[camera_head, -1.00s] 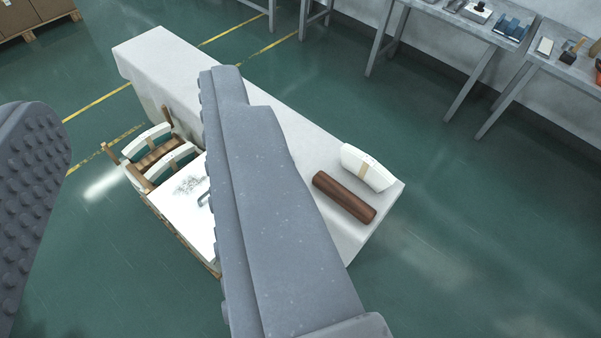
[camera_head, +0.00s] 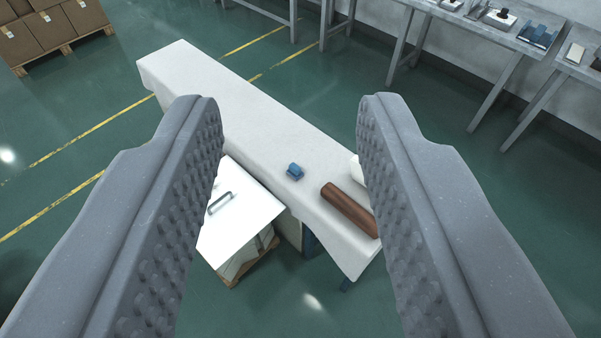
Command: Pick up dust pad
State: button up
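My gripper (camera_head: 290,108) is open and empty, with one studded grey finger on each side of the view. A small blue object (camera_head: 295,171) lies on the long white-covered bench (camera_head: 235,105), in the gap between the fingers and apart from them. A brown cylinder (camera_head: 350,209) lies on the bench to its right. A white object (camera_head: 355,168) beside the cylinder is mostly hidden behind the right finger. I cannot tell for sure which of these is the dust pad.
A white board with a grey handle (camera_head: 220,203) rests on a white stack on a wooden pallet (camera_head: 254,262) left of the bench. Grey side tables with tools (camera_head: 500,18) stand at the back right. Cardboard boxes (camera_head: 30,45) stand at the back left. Green floor lies open around.

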aim_at(294, 171)
jog(key=i, duration=1)
